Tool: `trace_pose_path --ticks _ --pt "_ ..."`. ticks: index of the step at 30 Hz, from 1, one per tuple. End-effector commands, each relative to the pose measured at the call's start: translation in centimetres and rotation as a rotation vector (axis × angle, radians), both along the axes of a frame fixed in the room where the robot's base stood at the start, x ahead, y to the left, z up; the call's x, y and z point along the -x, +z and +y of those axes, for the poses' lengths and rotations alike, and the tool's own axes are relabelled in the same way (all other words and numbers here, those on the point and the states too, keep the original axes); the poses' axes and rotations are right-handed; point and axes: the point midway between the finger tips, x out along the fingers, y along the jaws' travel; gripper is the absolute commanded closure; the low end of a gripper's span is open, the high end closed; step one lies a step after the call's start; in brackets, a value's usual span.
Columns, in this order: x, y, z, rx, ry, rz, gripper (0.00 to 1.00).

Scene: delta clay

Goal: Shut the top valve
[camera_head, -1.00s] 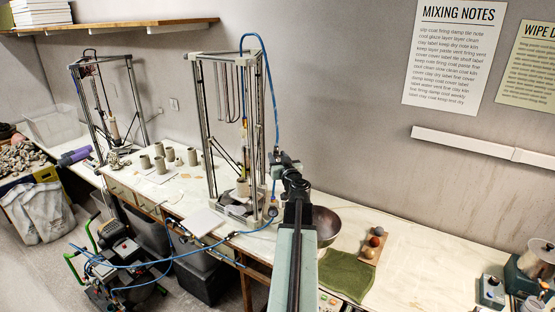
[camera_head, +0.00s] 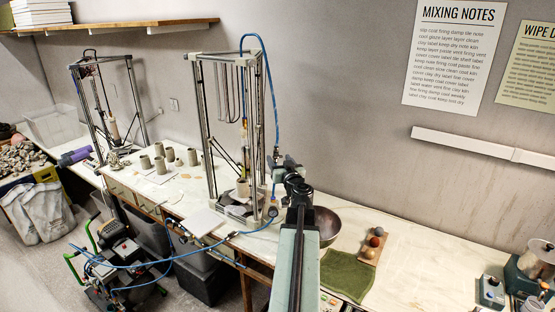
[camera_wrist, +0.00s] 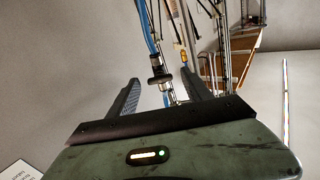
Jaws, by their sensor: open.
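A blue hose (camera_head: 275,95) runs down beside the right post of the nearer printer frame (camera_head: 205,120). In the wrist view the hose (camera_wrist: 154,40) leads to a dark fitting with a silvery collar, apparently the top valve (camera_wrist: 160,79). My gripper (camera_wrist: 162,77) is open, with one finger on each side of this fitting in the picture. Whether either finger touches it, and how its handle is set, I cannot tell. In the head view my gripper (camera_head: 281,160) is small beside the hose, and the fitting is not clear there.
Clay pots (camera_head: 160,162) stand on the worktable at left. A metal bowl (camera_head: 327,225), a green cloth (camera_head: 347,274) and coloured balls (camera_head: 376,241) are on the table to the right of the frame. A wheeled compressor (camera_head: 120,265) stands on the floor.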

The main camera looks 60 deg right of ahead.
Motion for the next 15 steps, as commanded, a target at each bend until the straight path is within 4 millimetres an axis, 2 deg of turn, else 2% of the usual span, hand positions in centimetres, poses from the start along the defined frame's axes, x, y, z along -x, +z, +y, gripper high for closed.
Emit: trace_pose_path --ticks 1,6,15 --pt "1.0 0.0 1.0 0.0 -0.001 0.0 0.42" --pt "3.4 0.0 3.2 0.0 -0.001 0.0 0.42" --pt "4.0 0.0 3.5 0.0 0.0 0.0 0.42"
